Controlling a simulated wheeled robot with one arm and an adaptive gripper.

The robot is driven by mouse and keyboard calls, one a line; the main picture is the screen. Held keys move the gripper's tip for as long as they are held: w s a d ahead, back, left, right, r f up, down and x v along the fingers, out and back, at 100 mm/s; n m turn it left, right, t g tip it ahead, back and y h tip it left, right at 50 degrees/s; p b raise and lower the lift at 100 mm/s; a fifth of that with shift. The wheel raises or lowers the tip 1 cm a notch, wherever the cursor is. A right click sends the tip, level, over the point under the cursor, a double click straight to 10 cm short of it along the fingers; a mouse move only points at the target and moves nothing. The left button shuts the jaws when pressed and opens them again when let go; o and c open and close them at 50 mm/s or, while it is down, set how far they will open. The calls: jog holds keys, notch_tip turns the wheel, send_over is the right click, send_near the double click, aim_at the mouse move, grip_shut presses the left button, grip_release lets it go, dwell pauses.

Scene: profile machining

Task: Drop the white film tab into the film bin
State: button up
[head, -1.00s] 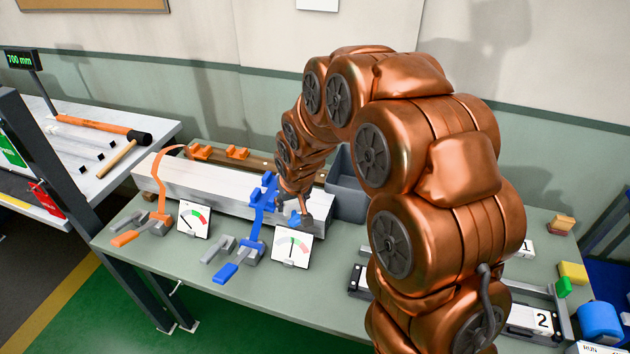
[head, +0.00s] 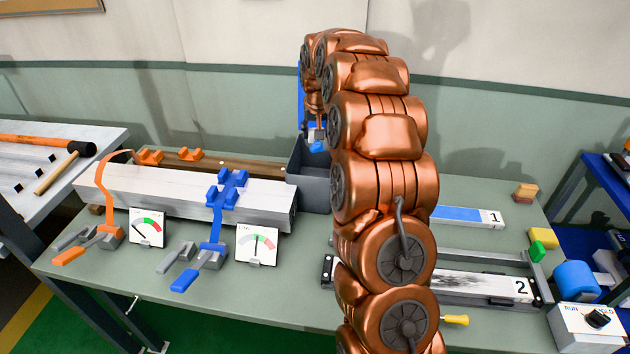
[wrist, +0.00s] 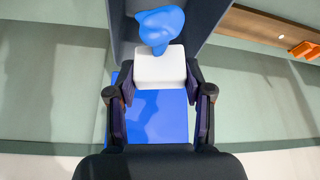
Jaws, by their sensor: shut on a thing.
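The white film tab (wrist: 160,66) is between the fingertips of my gripper (wrist: 160,82) in the wrist view. My gripper is shut on it. Blue film shows on both sides of the tab: a crumpled end (wrist: 160,25) and a flat sheet (wrist: 160,118) toward the palm. The film bin is a dark grey open box (head: 312,178) at the back of the bench; its wall also shows in the wrist view (wrist: 120,28). In the head view my gripper (head: 316,130) hangs at the bin's mouth, partly hidden by my arm. The tab itself is hard to make out there.
A long pale profile (head: 150,190) with an orange clamp (head: 103,190) and a blue clamp (head: 215,230) lies left of the bin. Two gauge cards (head: 147,227) stand before it. Numbered profiles (head: 480,287) lie at right.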

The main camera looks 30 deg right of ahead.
aim_at(321, 142)
jog(key=shift+d+f, duration=0.1)
jog(key=shift+d, duration=0.6)
jog(key=shift+f, duration=2.8)
jog(key=o, duration=1)
jog(key=shift+s+r, duration=0.1)
jog(key=v, duration=1.1)
jog(key=shift+s+a+r, duration=0.15)
jog(key=shift+a+r, duration=0.05)
jog(key=shift+r, duration=0.1)
